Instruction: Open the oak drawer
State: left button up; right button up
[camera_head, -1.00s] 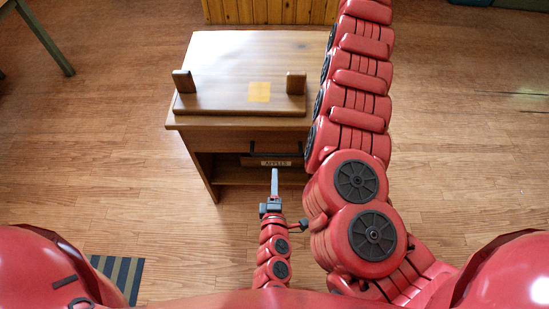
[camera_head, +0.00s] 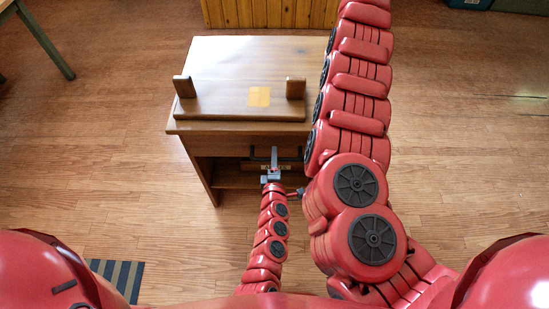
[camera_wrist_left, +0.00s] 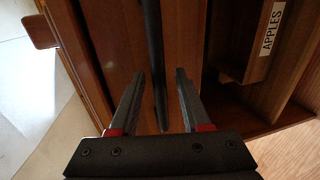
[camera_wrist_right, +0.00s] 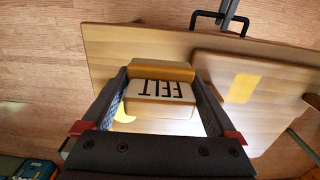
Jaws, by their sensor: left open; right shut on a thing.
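The oak drawer front (camera_wrist_left: 183,30) sits under the top of the wooden desk (camera_head: 255,55). It looks closed. Its dark bar handle (camera_wrist_left: 153,50) runs across it and also shows in the right wrist view (camera_wrist_right: 205,14). My left gripper (camera_wrist_left: 158,75) is open, with a finger on each side of the bar; I cannot tell whether they touch it. In the head view my left gripper (camera_head: 274,155) is at the handle. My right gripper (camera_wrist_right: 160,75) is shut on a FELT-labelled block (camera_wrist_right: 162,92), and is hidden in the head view.
A board with two upright blocks (camera_head: 225,103) and a yellow square (camera_head: 260,97) lies on the desk top. A striped mat (camera_head: 118,275) lies at lower left. Bare floor (camera_head: 100,150) surrounds the desk.

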pick_arm(q)
grip_shut()
dwell(1.3)
